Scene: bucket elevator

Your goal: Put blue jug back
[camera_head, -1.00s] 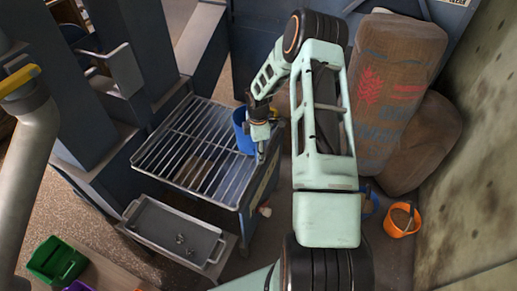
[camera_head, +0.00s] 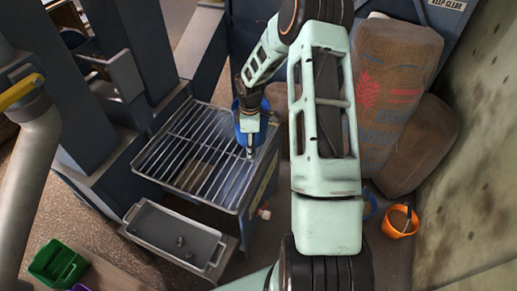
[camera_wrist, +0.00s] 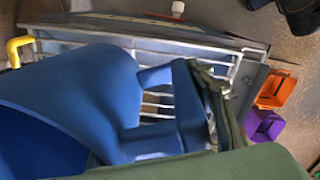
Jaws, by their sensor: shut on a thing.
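The blue jug (camera_head: 239,134) is at the right back part of the metal grate, partly hidden behind my gripper (camera_head: 250,150). In the wrist view the jug (camera_wrist: 85,85) fills the left side, with its handle toward the right. My gripper (camera_wrist: 215,105) is shut on this handle. The barred grate (camera_head: 185,150) shows beneath and left of the jug. I cannot tell whether the jug touches the grate.
A grey tray (camera_head: 172,240) with small dark pieces sits below the grate. Brown sacks (camera_head: 385,90) stand at the right. An orange bucket (camera_head: 398,222) and a blue container (camera_head: 370,206) are on the floor. A green bin (camera_head: 57,262) is at lower left.

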